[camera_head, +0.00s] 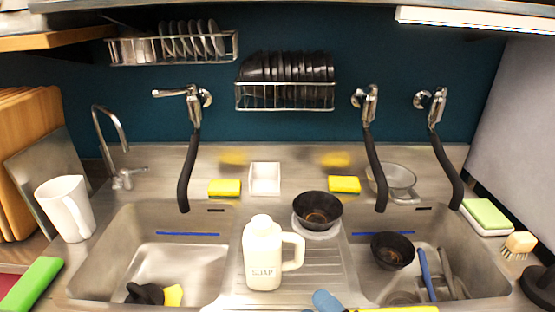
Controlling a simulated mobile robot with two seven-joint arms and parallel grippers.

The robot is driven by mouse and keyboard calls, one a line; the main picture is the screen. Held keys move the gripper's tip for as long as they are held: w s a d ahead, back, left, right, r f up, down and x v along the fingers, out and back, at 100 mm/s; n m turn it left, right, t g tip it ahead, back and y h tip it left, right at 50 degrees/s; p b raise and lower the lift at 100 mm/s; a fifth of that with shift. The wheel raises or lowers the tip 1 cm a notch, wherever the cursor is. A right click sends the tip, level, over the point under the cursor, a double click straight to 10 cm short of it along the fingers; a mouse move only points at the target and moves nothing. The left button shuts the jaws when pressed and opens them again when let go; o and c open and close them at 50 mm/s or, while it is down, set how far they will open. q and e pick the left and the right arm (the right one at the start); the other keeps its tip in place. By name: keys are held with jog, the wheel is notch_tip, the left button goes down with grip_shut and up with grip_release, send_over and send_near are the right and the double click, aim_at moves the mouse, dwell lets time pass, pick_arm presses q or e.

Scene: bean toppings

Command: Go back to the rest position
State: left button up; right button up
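Neither of my grippers nor my arms can be made out in the head view. The task names no object. A double sink fills the lower middle, with a left basin (205,270) and a right basin (485,287). A white soap jug (263,255) with a handle stands upright on the ridged drainboard between them. A black bowl (318,207) rests behind it on a pale round thing. Another dark bowl (392,251) is in the right basin beside a blue-handled utensil (427,273).
Hose taps (190,160) hang over the sink from the wall. Wire racks (286,97) hold dishes. A white pitcher (66,208) stands at the left, near boards (28,110). Yellow sponges (225,187) lie behind the sink. A dark object (540,285) at lower right is cut off.

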jog(key=s+d+f+n+g+h, duration=0.6)
jog(key=s+d+n, duration=0.15)
jog(key=d, duration=0.25)
jog(key=s+d+f+n+g+h, duration=0.55)
jog(key=d+n, duration=0.25)
jog(key=d, duration=0.3)
jog(key=w+f+t, duration=0.7)
jog(key=f, duration=0.3)
jog(key=shift+n, duration=0.35)
